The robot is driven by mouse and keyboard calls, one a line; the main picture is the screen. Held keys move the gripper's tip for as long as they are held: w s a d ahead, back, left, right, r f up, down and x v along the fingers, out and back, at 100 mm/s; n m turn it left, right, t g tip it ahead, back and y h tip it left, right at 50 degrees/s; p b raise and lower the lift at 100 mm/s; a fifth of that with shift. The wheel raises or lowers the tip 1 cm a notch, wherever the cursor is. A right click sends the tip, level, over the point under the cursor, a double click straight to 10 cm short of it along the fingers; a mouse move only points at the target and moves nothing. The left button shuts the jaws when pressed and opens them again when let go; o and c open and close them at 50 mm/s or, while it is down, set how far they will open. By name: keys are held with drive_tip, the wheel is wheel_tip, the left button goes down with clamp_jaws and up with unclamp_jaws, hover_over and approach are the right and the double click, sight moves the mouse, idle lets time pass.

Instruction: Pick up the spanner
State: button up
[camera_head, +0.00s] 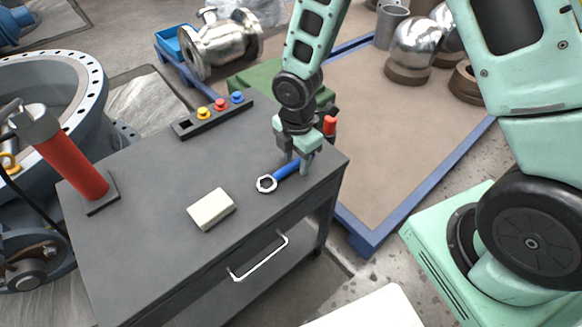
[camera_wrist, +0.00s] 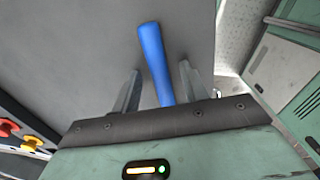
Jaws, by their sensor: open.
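The spanner (camera_head: 285,173) lies on the dark grey cart top (camera_head: 140,235), near its right edge. It has a blue handle and a silver ring end that points left and toward the front. My gripper (camera_head: 295,168) points down over the handle's right part, fingers apart. In the wrist view the blue handle (camera_wrist: 155,58) passes between the two open fingers of my gripper (camera_wrist: 158,85), with a gap on each side. The ring end is out of the wrist view. I cannot tell exactly how high the fingertips are above the cart top.
A cream block (camera_head: 211,209) lies left of the spanner. A rack with coloured knobs (camera_head: 212,117) is at the back, and a red cylinder on a stand (camera_head: 72,165) at the left. A red-topped item (camera_head: 330,125) stands just behind my gripper.

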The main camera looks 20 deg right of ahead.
sight(296, 161)
clamp_jaws()
drive_tip(key=shift+r, duration=0.2)
wheel_tip(296, 161, up, 10)
drive_tip(key=p, duration=0.2)
drive_tip(key=shift+f, duration=0.15)
drive_tip(key=c, duration=0.9)
unclamp_jaws()
clamp_jaws()
